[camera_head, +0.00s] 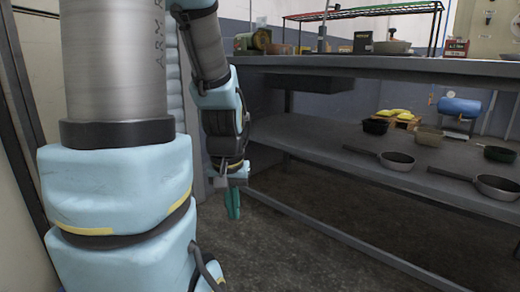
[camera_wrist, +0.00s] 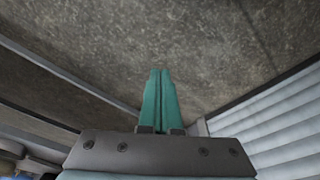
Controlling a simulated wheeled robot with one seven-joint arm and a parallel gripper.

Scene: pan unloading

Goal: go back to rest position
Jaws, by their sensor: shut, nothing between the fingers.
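My gripper (camera_head: 233,204) hangs pointing down over the bare floor, to the left of the lower shelf in the head view. In the wrist view its two green fingers (camera_wrist: 160,72) lie together, with nothing between them. The fingers are clear of the shelf unit and touch nothing that I can see. My blue and grey arm fills the left of the head view and hides what is behind it.
A shelf unit stands at the right; its lower shelf (camera_head: 310,140) holds several pans, including a dark pan (camera_head: 398,160). Boxes and a wire rack (camera_head: 375,11) stand on the upper shelf (camera_head: 350,63). A ribbed pale panel (camera_wrist: 275,125) is close beside my gripper. Floor (camera_head: 290,240) in front is clear.

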